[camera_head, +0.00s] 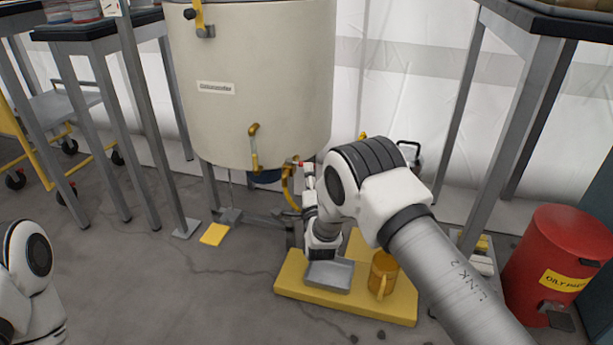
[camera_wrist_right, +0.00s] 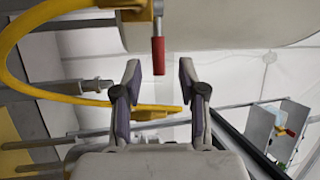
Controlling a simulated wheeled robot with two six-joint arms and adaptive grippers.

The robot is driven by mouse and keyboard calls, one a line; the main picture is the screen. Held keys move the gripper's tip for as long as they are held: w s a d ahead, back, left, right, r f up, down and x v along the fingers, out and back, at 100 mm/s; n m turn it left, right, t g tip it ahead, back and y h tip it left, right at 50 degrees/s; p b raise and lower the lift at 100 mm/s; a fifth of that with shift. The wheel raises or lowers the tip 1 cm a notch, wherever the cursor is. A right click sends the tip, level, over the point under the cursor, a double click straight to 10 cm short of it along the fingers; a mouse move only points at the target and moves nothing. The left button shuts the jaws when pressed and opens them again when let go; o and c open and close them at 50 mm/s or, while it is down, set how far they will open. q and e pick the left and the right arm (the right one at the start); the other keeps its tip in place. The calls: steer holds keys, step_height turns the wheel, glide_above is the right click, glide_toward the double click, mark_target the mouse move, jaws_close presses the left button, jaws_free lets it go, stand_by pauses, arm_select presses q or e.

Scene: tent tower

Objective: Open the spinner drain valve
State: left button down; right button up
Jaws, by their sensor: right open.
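The cream spinner drum (camera_head: 250,85) stands at the back centre. Under its rim is the drain valve, whose red handle (camera_wrist_right: 158,55) hangs down from a yellow fitting (camera_wrist_right: 138,12) in the right wrist view. The red handle is a small spot in the head view (camera_head: 300,164). My right gripper (camera_wrist_right: 160,74) is open, its two fingers on either side of the handle's lower end with gaps to both. In the head view my right gripper (camera_head: 308,178) is small and partly hidden by my arm. My left gripper is out of view; only part of that arm shows.
A yellow hose (camera_wrist_right: 40,88) curves left of the fingers. A red bin (camera_head: 556,262) stands right; table legs flank the drum.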

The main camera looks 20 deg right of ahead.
mark_target(302, 164)
steer(key=b+x, duration=0.1)
steer(key=x, duration=0.3)
steer(key=shift+w+f+b, duration=0.1)
steer(key=shift+f+b, duration=0.1)
steer(key=shift+b, duration=0.2)
steer(key=shift+w+d+r, duration=0.1)
steer(key=shift+w+r, duration=0.1)
jaws_close()
